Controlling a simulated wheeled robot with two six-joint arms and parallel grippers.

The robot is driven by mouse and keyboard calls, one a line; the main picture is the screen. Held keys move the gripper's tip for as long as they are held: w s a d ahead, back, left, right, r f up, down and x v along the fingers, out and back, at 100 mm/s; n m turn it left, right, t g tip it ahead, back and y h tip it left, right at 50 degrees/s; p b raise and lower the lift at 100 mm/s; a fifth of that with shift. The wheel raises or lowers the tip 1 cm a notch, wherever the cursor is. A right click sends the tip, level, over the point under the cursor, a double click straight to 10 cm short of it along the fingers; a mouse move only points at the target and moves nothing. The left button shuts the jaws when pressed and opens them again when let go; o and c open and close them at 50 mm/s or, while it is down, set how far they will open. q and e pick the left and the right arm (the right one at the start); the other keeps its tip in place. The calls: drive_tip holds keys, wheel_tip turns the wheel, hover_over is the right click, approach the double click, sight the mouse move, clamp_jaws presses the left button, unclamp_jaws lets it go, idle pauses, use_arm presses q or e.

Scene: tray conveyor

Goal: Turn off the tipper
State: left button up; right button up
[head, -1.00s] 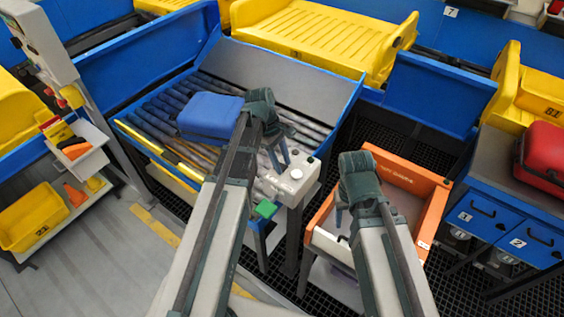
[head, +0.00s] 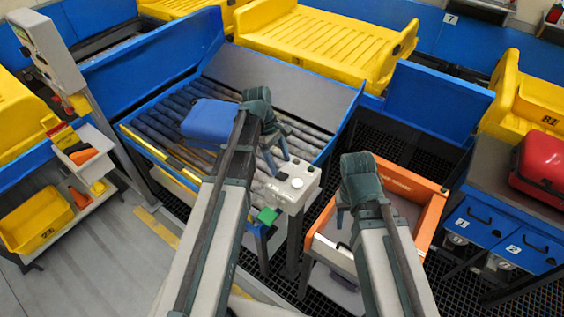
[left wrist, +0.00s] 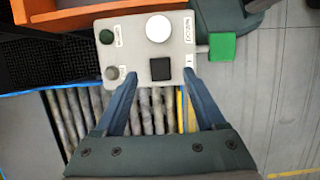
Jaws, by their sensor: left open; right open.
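A white control box (head: 290,187) stands at the front corner of the roller tipper table (head: 205,140). In the left wrist view its face shows a black square switch (left wrist: 160,68), a large white button (left wrist: 158,28), a green button (left wrist: 106,36) and a grey knob (left wrist: 112,72). Their labels are upside down and too small to read surely. My left gripper (head: 276,160) is open and empty above the box; in the left wrist view its fingertips (left wrist: 159,75) lie either side of the black switch. My right gripper (head: 342,213) is open over the orange bin (head: 322,243).
A blue case (head: 208,120) lies on the rollers. A green block (head: 267,216) sits beside the control box, also seen in the left wrist view (left wrist: 222,46). A red case (head: 538,170) lies on a blue drawer cabinet (head: 480,223) at right. A small shelf with a yellow bin (head: 40,222) stands at left.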

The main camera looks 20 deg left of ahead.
use_arm(q)
drive_tip(key=p+v, duration=0.7)
drive_tip(key=v, duration=0.2)
drive_tip(key=shift+r+p, duration=0.2)
drive_tip(key=shift+p, duration=0.15)
use_arm(e)
wheel_tip(320, 180, up, 9)
drive_tip(key=shift+f, duration=0.15)
